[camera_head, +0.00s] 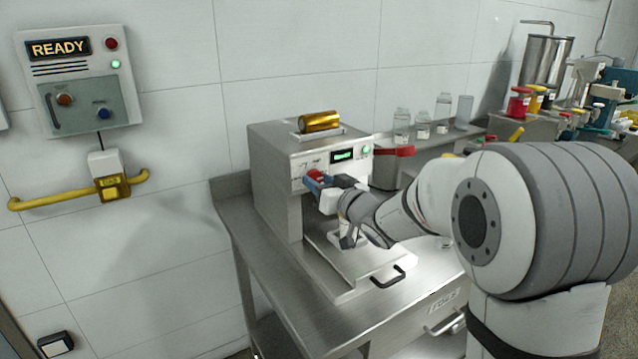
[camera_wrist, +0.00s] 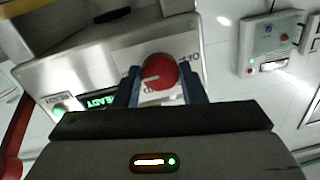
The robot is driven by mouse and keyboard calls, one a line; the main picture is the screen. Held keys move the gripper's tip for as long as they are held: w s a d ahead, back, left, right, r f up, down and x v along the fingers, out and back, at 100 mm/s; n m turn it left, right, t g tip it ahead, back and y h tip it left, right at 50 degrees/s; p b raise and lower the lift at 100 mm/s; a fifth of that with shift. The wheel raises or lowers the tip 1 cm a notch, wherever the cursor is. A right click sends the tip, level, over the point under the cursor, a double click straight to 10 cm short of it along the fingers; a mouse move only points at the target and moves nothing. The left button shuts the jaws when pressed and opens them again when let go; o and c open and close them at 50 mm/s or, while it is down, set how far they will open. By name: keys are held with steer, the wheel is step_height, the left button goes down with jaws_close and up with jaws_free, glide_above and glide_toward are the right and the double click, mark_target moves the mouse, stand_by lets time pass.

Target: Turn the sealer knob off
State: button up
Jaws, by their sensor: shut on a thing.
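The sealer (camera_head: 278,172) is a steel box machine on a steel table, with a white front panel, a lit green display (camera_head: 343,155) and a green lamp. Its red knob (camera_head: 315,174) sits at the left of the panel, partly hidden by my gripper in the head view. In the wrist view the red knob (camera_wrist: 159,72) has a white pointer line and lies between the two blue fingers of my gripper (camera_wrist: 158,88). The gripper is shut on the knob. Lettering beside the knob is partly covered; "OFF" shows near it, upside down.
A gold roll (camera_head: 320,121) lies on top of the sealer, and a red lever (camera_head: 394,151) sticks out at its right. A tray with a black handle (camera_head: 388,277) is below. Glass jars (camera_head: 402,125) stand behind. A wall panel reads READY (camera_head: 58,48).

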steer(key=shift+f+n, duration=0.1)
steer(key=shift+n, duration=0.2)
steer(key=shift+s+a+f+n+t+h+b, duration=0.1)
steer(key=shift+n+t+h+b, duration=0.25)
steer(key=shift+n+b, duration=7.2)
steer(key=shift+a+n+t+h+b, duration=0.15)
steer(key=shift+n+h+b, duration=0.3)
steer(key=shift+n+b, duration=7.1)
steer(key=n+p, duration=0.3)
steer(key=shift+n, duration=0.4)
